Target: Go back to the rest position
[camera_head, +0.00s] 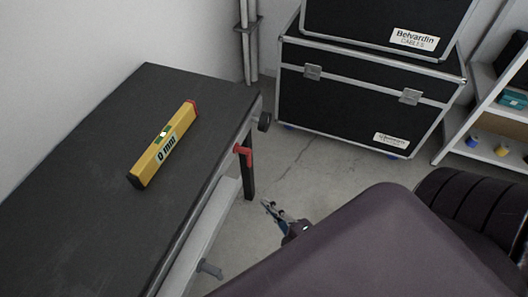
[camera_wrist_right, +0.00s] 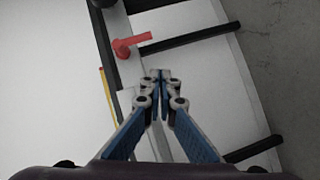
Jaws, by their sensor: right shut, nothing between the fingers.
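My right gripper (camera_head: 268,206) shows beyond the dark arm link in the head view, over the floor to the right of the workbench. In the right wrist view the gripper (camera_wrist_right: 159,75) has its fingertips together with nothing between them. It points toward the side of the bench frame, near a red clamp handle (camera_wrist_right: 130,45). My left gripper is in neither view.
A dark workbench (camera_head: 75,170) at the left bears a yellow spirit level (camera_head: 163,146). The red handle (camera_head: 243,151) sticks out from its right side. Black flight cases (camera_head: 360,105) stand at the back, and a shelf (camera_head: 480,150) at the right. Bare floor (camera_head: 300,170) lies between.

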